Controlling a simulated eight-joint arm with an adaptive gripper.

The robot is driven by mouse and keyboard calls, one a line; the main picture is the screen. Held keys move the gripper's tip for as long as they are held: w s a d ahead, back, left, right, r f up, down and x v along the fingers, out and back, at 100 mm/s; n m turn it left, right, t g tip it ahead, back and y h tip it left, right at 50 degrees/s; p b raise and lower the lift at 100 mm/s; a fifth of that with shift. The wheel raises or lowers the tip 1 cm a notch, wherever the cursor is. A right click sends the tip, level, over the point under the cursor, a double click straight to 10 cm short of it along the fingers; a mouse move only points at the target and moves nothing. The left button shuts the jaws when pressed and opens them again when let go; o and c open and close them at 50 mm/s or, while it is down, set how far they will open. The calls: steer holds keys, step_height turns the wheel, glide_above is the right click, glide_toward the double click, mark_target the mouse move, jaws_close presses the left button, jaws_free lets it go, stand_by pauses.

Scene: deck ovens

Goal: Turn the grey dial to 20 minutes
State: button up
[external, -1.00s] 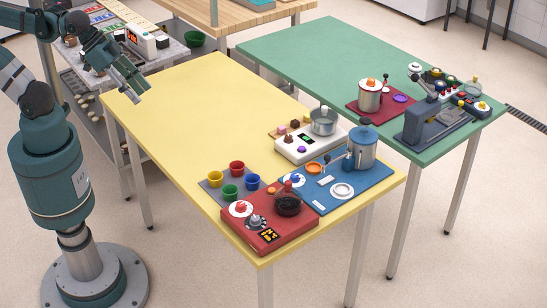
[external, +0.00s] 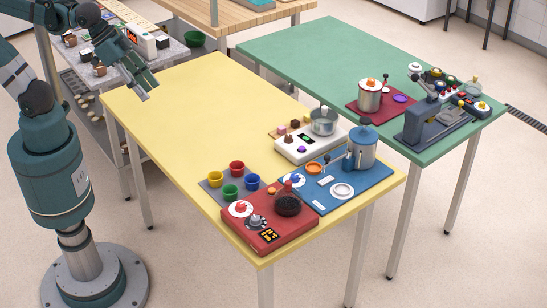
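The grey dial (external: 256,222) sits on top of the red box (external: 290,234) at the front corner of the yellow table. A small dark display with orange characters (external: 268,236) is beside it. The dial's pointer and scale are too small to read. A white dial with a red centre (external: 240,208) is just behind it on the same box. My gripper (external: 149,92) is above the far left edge of the yellow table, well away from the dial. Its fingers appear apart, with nothing between them.
A dark round pot (external: 288,204) stands on the red box near the dial. Several coloured cups (external: 230,192) stand on a grey mat behind it. A blue board with a blue pot (external: 362,152) is to the right. The yellow table's left half (external: 180,110) is clear.

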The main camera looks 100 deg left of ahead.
steer(key=w+d+r+n+g+p, duration=0.1)
steer(key=w+d+r+g+p, duration=0.2)
steer(key=w, duration=0.8)
steer(key=n+g+p, duration=0.3)
glide_above(255, 218)
steer(key=f, duration=2)
steer(key=shift+a+f, duration=0.3)
steer(key=shift+f, duration=0.05)
steer(key=shift+d+f+g, duration=0.2)
steer(key=shift+f+g, duration=0.1)
steer(key=shift+f, duration=0.15)
steer(key=shift+f, duration=0.1)
steer(key=shift+f, duration=3.8)
